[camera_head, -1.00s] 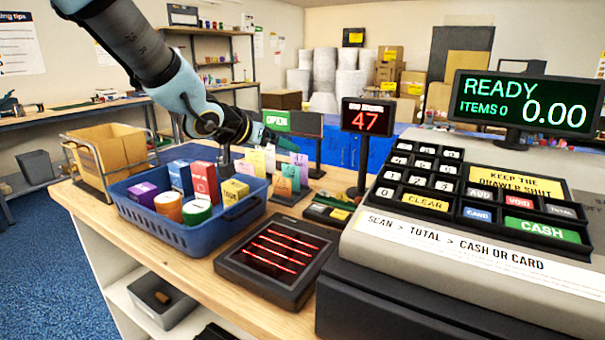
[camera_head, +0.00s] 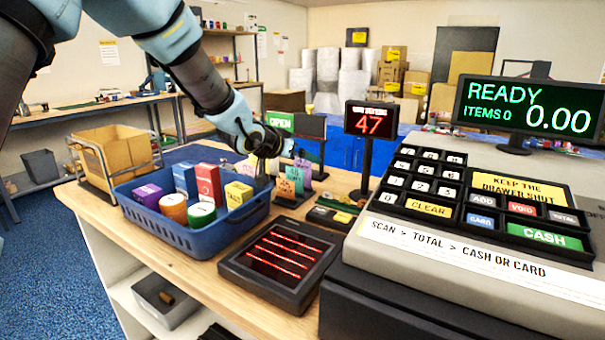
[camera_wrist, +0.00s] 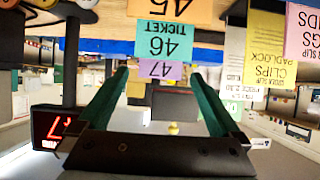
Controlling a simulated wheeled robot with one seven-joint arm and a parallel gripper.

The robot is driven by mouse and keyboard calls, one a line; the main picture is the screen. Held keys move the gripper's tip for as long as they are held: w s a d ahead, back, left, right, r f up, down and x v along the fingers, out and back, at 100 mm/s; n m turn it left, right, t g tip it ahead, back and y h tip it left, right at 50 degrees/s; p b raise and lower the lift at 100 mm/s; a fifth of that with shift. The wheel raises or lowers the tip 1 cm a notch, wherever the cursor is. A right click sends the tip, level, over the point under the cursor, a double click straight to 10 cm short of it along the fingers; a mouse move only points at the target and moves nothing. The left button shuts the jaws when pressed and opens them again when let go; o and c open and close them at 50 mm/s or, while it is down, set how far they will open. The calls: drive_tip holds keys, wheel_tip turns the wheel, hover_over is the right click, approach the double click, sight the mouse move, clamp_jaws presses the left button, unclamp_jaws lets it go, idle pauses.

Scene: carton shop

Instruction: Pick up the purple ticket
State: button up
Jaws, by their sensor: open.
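The purple ticket stands in a holder on the counter, behind a teal ticket (camera_head: 295,177) and an orange ticket (camera_head: 286,189). In the head view the purple ticket (camera_head: 303,167) shows beside the teal one. In the wrist view, which is upside down, the purple ticket (camera_wrist: 160,70) reads 47 and is partly covered by the teal ticket (camera_wrist: 165,42) reading 46. My gripper (camera_wrist: 160,80) is open and empty, its green fingers either side of the purple ticket in the picture. I cannot tell how far apart they are in depth.
A blue basket (camera_head: 192,236) with boxes and tubs stands left of the tickets. Yellow and pink slips (camera_wrist: 267,70) stand close by. The queue display (camera_head: 369,120) rises just right of the holder. A scanner plate (camera_head: 280,262) and the cash register (camera_head: 480,210) lie nearer.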

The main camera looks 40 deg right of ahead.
drive_tip(key=shift+c, duration=0.2)
clamp_jaws()
idle(0.5)
